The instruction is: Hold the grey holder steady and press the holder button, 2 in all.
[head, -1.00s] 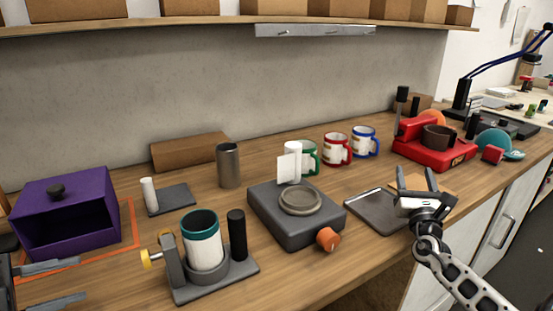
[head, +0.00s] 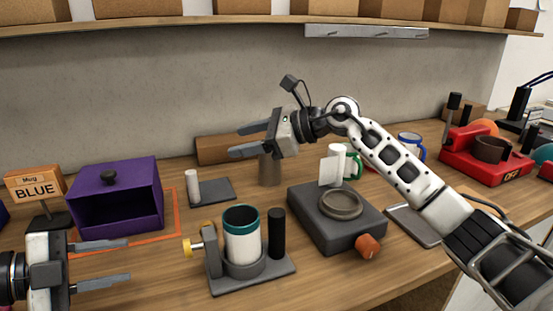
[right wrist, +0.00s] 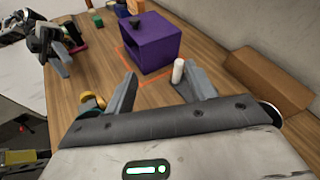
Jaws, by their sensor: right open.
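The grey holder (head: 284,272) stands on the bench, with a black post (head: 276,232) and an upright grey side plate. A white mug with a teal rim (head: 241,240) sits in its ring. A yellow knob (head: 189,247), apparently the holder button, sticks out from the plate's left side. My left gripper (head: 130,260) is open and empty, left of the knob and apart from it. My right gripper (head: 235,140) is open and empty, raised above and behind the holder. In the right wrist view, its left finger partly hides the holder.
A purple box (head: 118,178) stands at the left, near a sign reading BLUE (head: 36,187). A white cylinder (head: 193,187) stands on a dark plate. A grey device (head: 340,231) with an orange knob (head: 368,246) is right of the holder. A grey cup (head: 270,170) stands behind.

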